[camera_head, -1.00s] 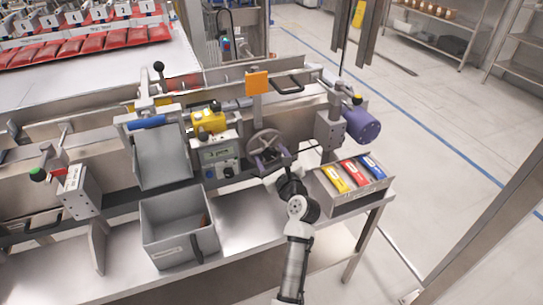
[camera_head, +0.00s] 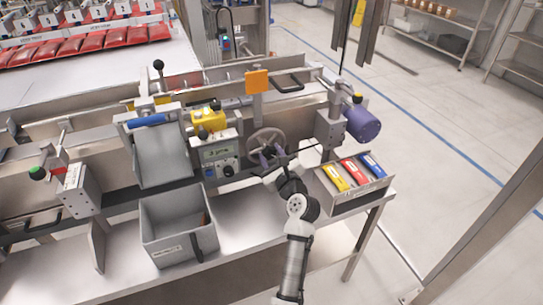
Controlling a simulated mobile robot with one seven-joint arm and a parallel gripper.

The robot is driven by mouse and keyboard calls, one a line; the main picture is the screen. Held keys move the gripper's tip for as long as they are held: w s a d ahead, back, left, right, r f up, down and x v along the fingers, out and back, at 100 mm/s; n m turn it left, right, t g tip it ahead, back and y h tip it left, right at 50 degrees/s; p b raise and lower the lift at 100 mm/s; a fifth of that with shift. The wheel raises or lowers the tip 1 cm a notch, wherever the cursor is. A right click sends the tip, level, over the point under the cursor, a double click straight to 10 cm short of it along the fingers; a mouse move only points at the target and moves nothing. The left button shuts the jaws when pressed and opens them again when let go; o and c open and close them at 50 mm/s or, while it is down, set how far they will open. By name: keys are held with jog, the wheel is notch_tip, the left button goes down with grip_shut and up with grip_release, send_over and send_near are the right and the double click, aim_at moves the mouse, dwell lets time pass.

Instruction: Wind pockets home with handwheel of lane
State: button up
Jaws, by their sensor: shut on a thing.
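The handwheel (camera_head: 267,140) is a grey spoked wheel on the front of the lane, right of the control box with a small display (camera_head: 217,152). My gripper (camera_head: 270,155) is at the wheel's lower right part, its purple fingers shut on it. The exact grip point on the wheel is partly hidden by the fingers. The lane's long steel rails (camera_head: 90,107) run behind. Several red pouches (camera_head: 85,42) lie in a row on the white surface at the back left; I cannot tell what sits inside the lane.
A grey open bin (camera_head: 180,228) stands on the bench, below a grey chute (camera_head: 162,155). A tray (camera_head: 350,204) with yellow, red and blue packs is right of my gripper. A purple motor (camera_head: 363,124) juts out above it. Bare bench (camera_head: 245,222) lies left of my arm.

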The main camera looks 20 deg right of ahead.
jog(key=n+b, duration=0.2)
jog(key=n, duration=0.4)
jog(key=shift+f+n, duration=0.15)
jog(key=shift+n, duration=0.25)
jog(key=n+b, duration=0.3)
jog(key=n, duration=0.3)
jog(key=shift+f+b, duration=0.1)
jog(key=shift+b, duration=0.3)
jog(key=n+b, duration=0.4)
jog(key=n, duration=0.3)
jog(key=shift+n+b, duration=0.3)
jog(key=shift+b, duration=0.1)
jog(key=n+b, duration=0.2)
jog(key=n, duration=0.1)
jog(key=shift+n+b, duration=0.75)
jog(key=shift+n, duration=0.45)
jog(key=o, duration=1)
jog(key=shift+c, duration=0.2)
